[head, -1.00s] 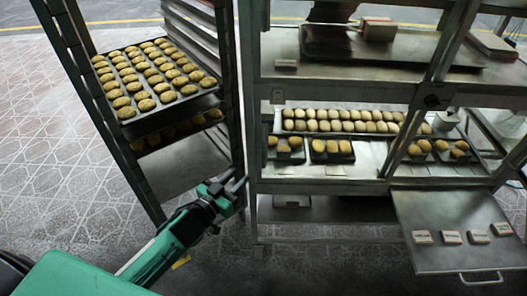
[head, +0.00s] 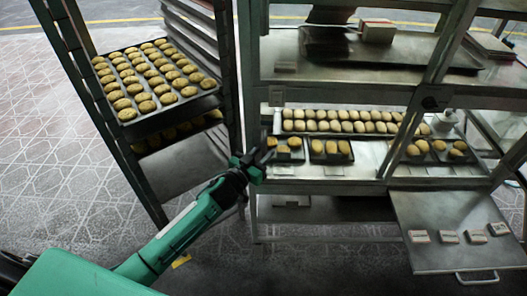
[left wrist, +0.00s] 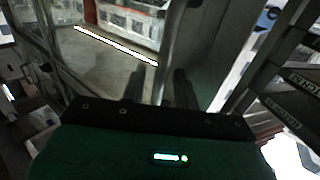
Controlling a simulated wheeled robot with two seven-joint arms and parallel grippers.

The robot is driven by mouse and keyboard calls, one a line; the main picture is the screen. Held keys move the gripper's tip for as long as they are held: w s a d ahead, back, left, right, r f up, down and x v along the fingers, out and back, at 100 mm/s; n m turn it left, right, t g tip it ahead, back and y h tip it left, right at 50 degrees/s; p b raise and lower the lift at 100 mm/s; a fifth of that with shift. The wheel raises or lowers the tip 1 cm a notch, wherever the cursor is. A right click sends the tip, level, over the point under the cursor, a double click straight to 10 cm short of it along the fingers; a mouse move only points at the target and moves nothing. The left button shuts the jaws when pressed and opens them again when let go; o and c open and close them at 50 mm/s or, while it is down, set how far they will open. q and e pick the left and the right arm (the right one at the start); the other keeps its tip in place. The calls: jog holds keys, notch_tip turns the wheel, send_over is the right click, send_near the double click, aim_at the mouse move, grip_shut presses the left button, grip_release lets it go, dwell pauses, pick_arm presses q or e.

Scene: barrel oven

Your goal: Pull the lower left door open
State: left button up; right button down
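The steel cabinet (head: 325,185) fills the right half of the head view. Its lower left bay shows trays of buns, and I cannot make out a separate door panel or handle there. My left gripper (head: 265,152) is in front of the left edge of this bay, by the upright post. Its two dark fingers look apart and empty; they also show in the left wrist view (left wrist: 175,88). Whether they touch the cabinet is unclear. My right gripper is not in view.
A rack with a tray of buns (head: 152,80) stands left of the cabinet, close to my left arm. A flat steel panel (head: 440,255) with a handle and several small labelled blocks juts out at the lower right. Patterned floor lies open at left.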

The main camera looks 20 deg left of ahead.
pick_arm(q)
jog(key=shift+w, duration=0.2)
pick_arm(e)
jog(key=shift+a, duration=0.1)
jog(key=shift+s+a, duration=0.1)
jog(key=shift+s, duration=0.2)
pick_arm(q)
grip_shut()
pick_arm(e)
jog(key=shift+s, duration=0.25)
pick_arm(q)
jog(key=shift+d, duration=0.1)
